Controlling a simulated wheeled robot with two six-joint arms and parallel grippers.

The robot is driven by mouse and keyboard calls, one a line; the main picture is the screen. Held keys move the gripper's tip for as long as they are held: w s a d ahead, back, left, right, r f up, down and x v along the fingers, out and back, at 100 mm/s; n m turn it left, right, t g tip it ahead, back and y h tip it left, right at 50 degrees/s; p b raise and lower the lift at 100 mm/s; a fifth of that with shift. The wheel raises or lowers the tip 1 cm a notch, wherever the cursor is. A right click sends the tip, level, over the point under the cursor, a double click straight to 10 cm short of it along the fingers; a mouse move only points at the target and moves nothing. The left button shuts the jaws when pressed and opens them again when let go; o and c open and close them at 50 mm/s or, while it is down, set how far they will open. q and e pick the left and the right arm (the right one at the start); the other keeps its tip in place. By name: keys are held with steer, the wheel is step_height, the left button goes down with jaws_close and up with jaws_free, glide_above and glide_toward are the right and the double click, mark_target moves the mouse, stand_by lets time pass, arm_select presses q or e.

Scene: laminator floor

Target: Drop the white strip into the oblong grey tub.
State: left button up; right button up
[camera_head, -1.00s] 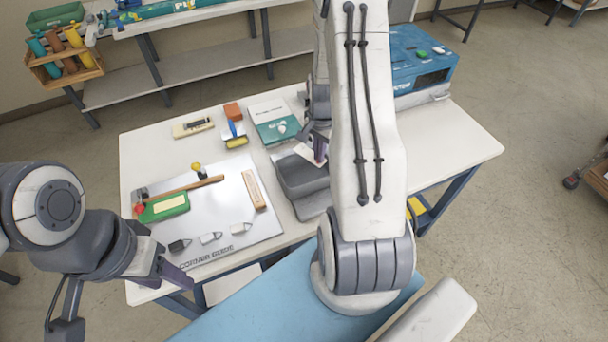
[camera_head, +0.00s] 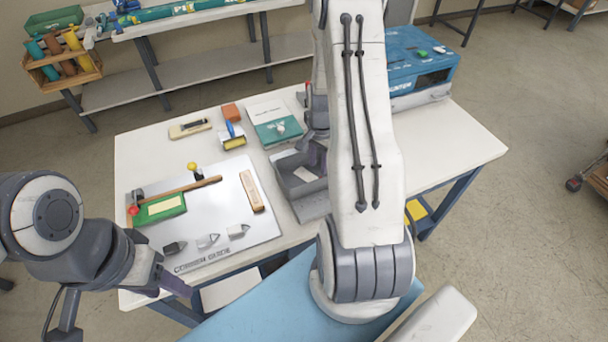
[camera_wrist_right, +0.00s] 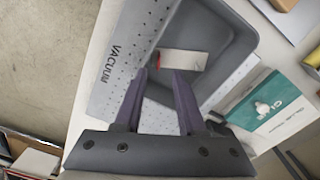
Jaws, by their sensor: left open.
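The white strip (camera_wrist_right: 183,63), with a red end, lies inside the oblong grey tub (camera_wrist_right: 243,45) in the right wrist view. In the head view a pale patch in the tub (camera_head: 312,190) appears to be the strip. My right gripper (camera_wrist_right: 161,72) is open, its fingertips apart just short of the strip, over the tub; I cannot tell whether they touch it. In the head view my right arm hides part of the tub and gripper. My left gripper (camera_head: 174,286) is open and empty by the table's near left edge.
The tub stands by a perforated plate marked VACUUM (camera_wrist_right: 112,85). A green-and-white box (camera_head: 275,122) is behind the tub. A silver board (camera_head: 222,205) with a green block, wooden pieces and small grey blocks lies left. A blue machine (camera_head: 420,65) is at back right.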

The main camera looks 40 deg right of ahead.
steer(key=shift+r, duration=0.1)
step_height(320, 180, up, 10)
steer(key=b, duration=0.2)
steer(key=shift+r, duration=0.15)
stand_by(0.3)
steer(key=s+a+r+n+b, duration=0.15)
steer(key=a+n, duration=0.35)
steer(key=a, duration=0.6)
steer(key=s+a+r+n+b, duration=0.1)
steer(key=a+r+n+b, duration=0.1)
steer(key=a+n, duration=0.65)
steer(key=s+a+n+y+b, duration=0.1)
steer(key=s+a+n, duration=0.8)
steer(key=s+a, duration=0.5)
steer(key=shift+s+a+r+n+b, duration=0.15)
steer(key=shift+s+a+n+b, duration=0.2)
steer(key=shift+s, duration=0.55)
